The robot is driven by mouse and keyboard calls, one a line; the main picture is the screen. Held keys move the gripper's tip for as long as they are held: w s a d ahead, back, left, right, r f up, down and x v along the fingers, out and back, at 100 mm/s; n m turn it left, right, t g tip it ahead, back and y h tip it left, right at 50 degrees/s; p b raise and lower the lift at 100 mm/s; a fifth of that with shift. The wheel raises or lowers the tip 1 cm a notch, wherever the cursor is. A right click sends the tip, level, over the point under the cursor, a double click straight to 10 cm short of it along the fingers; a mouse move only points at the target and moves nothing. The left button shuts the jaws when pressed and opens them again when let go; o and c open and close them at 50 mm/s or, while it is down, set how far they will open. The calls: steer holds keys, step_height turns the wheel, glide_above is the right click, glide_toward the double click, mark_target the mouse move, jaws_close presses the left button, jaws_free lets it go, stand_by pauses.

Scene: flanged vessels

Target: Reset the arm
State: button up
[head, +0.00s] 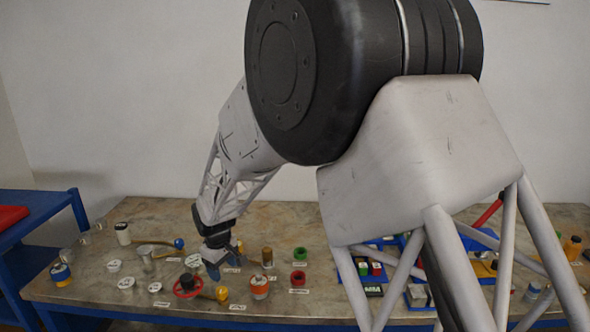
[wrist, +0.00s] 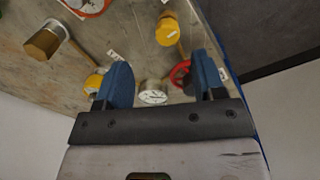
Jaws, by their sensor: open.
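My gripper (head: 212,262) is above the left part of the metal-topped table (head: 150,210), over a cluster of small vessels and lids. In the wrist view, its two blue fingers (wrist: 160,88) are spread apart, with nothing held between them. A white round-faced piece (wrist: 153,93) shows beyond the gap between the fingers. A red ring (wrist: 180,74) is partly hidden behind the right finger. A yellow piece (wrist: 94,82) is partly hidden by the left finger. My arm covers much of the middle and right of the head view.
A red ring-shaped wheel (head: 187,287), an orange-and-white jar (head: 259,287), green (head: 300,254) and red (head: 298,278) rings and a brown-capped vessel (head: 267,257) stand near the gripper. A blue shelf (head: 40,225) is at the left. A blue rack (head: 390,280) lies to the right.

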steer(key=s+d+r+m, duration=0.2)
steer(key=s+d+r, duration=0.3)
steer(key=d, duration=0.4)
steer(key=s+d+r+m+t, duration=0.1)
steer(key=s+d+r+m, duration=0.15)
steer(key=d+r, duration=0.5)
steer(key=s+d+r+m, duration=0.2)
steer(key=s+d+r, duration=0.25)
steer(key=d, duration=0.55)
steer(key=s+d+r+m, duration=0.1)
steer(key=s+d+m, duration=0.2)
steer(key=s+d, duration=0.4)
steer(key=s+d+m+t, duration=0.1)
steer(key=s+d+m, duration=0.2)
steer(key=s+d, duration=0.5)
steer(key=s, duration=0.8)
steer(key=shift+s+d+r, duration=0.15)
steer(key=shift+d+r, duration=0.15)
steer(key=shift+r, duration=0.1)
